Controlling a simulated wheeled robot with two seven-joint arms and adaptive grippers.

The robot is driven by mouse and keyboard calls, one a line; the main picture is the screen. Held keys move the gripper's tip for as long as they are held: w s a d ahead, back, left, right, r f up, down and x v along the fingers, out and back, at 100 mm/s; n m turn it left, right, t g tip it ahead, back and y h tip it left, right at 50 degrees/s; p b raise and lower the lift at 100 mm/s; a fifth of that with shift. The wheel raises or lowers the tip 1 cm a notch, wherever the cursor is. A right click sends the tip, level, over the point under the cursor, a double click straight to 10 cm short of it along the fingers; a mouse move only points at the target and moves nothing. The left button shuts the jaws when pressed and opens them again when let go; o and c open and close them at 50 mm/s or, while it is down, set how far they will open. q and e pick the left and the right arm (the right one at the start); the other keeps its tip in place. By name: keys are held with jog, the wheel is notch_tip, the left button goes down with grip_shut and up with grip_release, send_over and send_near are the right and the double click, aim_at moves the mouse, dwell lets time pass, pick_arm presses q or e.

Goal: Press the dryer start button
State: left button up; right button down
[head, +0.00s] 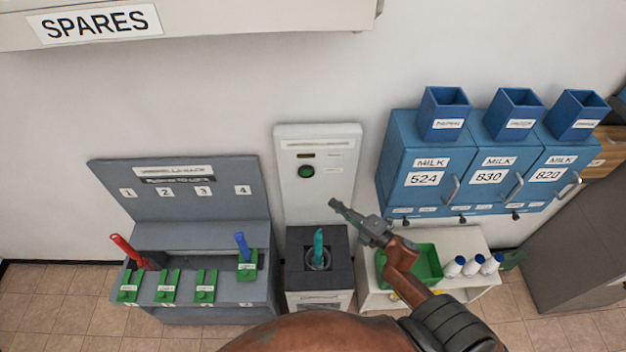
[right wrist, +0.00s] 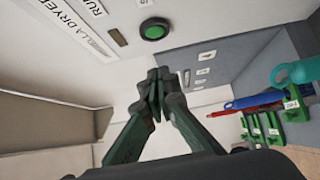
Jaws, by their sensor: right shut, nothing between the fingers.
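The dryer's white upright panel (head: 328,205) stands against the wall above a dark base (head: 298,262). A round green button (head: 306,171) sits in a dark ring on the panel. The button also shows in the right wrist view (right wrist: 154,28), beyond my fingertips. My right gripper (head: 336,205) is shut and empty. It is in front of the panel, lower and to the right of the button in the head view, and apart from the button. A teal umbrella (head: 318,243) stands in the round opening of the dryer base. My left gripper is not in view.
A grey umbrella rack (head: 200,235) with numbered green clips holds red (head: 124,248) and blue (head: 242,245) umbrellas at left. Blue milk lockers (head: 408,150) hang at right. Below them, a white shelf (head: 375,300) bears a green tray and white bottles. A SPARES shelf (head: 200,35) overhangs the top.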

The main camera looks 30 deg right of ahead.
jog(key=shift+w, duration=0.1)
send_near(304, 173)
jog(key=w+a, duration=0.2)
jog(key=a, duration=0.2)
jog(key=w+d, duration=0.2)
jog(key=w, duration=0.1)
jog(key=shift+p, duration=0.3)
jog(key=shift+w+d, duration=0.15)
jog(key=shift+w, duration=0.1)
